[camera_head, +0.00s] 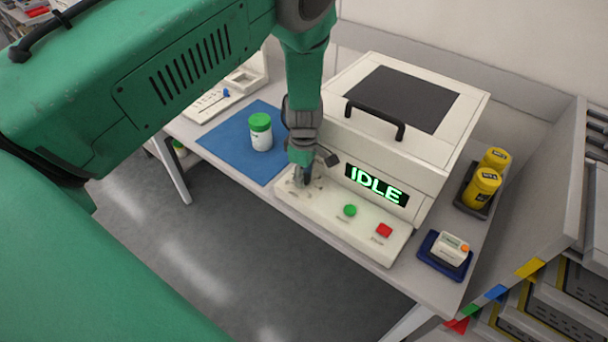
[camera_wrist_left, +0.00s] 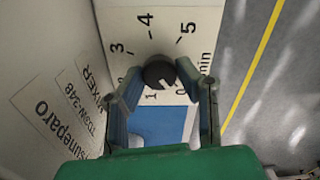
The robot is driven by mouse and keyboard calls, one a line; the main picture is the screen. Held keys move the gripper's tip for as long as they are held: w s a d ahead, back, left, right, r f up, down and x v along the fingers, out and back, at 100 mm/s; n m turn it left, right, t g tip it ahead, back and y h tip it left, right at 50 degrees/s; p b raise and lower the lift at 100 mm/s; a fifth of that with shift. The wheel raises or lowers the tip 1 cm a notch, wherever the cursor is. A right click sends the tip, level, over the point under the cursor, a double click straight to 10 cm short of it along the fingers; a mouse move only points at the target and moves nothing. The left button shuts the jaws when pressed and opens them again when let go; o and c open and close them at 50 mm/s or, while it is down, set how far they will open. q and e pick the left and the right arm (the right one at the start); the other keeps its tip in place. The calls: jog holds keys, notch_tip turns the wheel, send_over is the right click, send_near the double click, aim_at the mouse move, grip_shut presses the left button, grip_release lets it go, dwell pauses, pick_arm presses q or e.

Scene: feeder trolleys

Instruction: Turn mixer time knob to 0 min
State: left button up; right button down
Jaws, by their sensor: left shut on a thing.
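The white mixer (camera_head: 428,155) stands on the table with its dark-windowed lid down, and its display (camera_head: 376,186) reads IDLE in green. My left gripper (camera_head: 303,176) points down at the left end of the mixer's front panel and covers the knob there. In the left wrist view, the black time knob (camera_wrist_left: 158,72) sits between the fingers of my left gripper (camera_wrist_left: 160,80), which are shut on it. The knob's white mark points to the lower right of the picture. Dial numbers surround it, partly hidden by the fingers. My right gripper is out of view.
A green button (camera_head: 350,211) and a red button (camera_head: 384,230) are on the same panel. A green-lidded jar (camera_head: 261,132) stands on a blue mat (camera_head: 226,136). Yellow-capped bottles (camera_head: 483,187) and a small white device (camera_head: 450,249) stand to the right.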

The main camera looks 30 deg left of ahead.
aim_at(306, 177)
pick_arm(q)
jog(key=shift+s+d+f, duration=0.1)
jog(key=shift+d+f, duration=0.05)
jog(key=shift+d, duration=0.05)
jog(key=o, duration=1.1)
jog(key=shift+w, duration=0.2)
jog(key=shift+r, duration=0.25)
notch_tip(306, 177, up, 11)
jog(key=shift+r, duration=0.2)
jog(key=shift+w, duration=0.1)
